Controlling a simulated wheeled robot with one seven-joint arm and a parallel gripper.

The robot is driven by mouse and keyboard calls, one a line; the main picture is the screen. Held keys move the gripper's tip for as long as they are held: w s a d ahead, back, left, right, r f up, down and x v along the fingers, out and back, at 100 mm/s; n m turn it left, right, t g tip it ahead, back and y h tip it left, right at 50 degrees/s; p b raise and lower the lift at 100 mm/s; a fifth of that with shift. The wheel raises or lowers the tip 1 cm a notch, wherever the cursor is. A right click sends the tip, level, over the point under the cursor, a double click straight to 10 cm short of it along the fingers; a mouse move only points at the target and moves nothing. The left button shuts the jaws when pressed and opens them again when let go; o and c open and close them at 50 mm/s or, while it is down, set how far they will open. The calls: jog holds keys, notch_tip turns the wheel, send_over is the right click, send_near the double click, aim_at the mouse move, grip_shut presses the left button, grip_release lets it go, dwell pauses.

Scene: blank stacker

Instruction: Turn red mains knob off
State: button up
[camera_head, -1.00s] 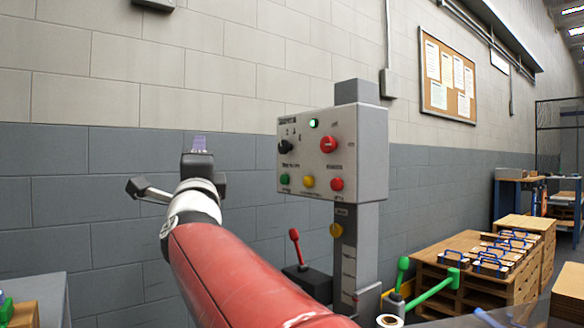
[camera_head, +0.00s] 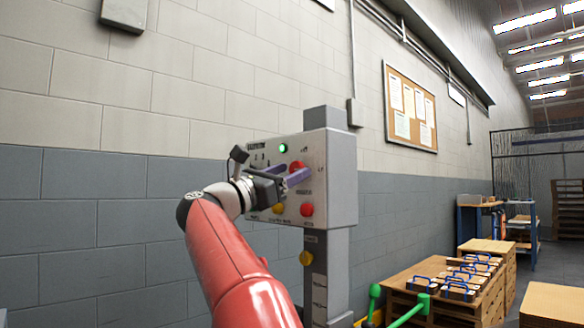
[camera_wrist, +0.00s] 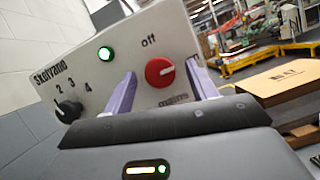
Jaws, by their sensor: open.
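The red mains knob (camera_wrist: 160,72) is on the grey control panel (camera_wrist: 140,35), with a pale pointer line and the word "off" printed above it. In the head view the knob (camera_head: 297,165) is partly hidden behind my gripper. My gripper (camera_head: 300,172) is in front of the panel with its purple fingers apart and empty. In the wrist view the gripper fingers (camera_wrist: 162,88) stand either side of the knob. I cannot tell whether they touch it. The green lamp (camera_wrist: 105,53) is lit.
A black selector knob (camera_wrist: 68,109) is left on the panel. A red button (camera_head: 306,209) and a yellow button (camera_head: 278,208) sit below my gripper. A pallet stack with blue-handled items (camera_head: 457,280) stands at the right. The wall is behind.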

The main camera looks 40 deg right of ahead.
jog(key=shift+x, duration=0.8)
jog(key=c, duration=1)
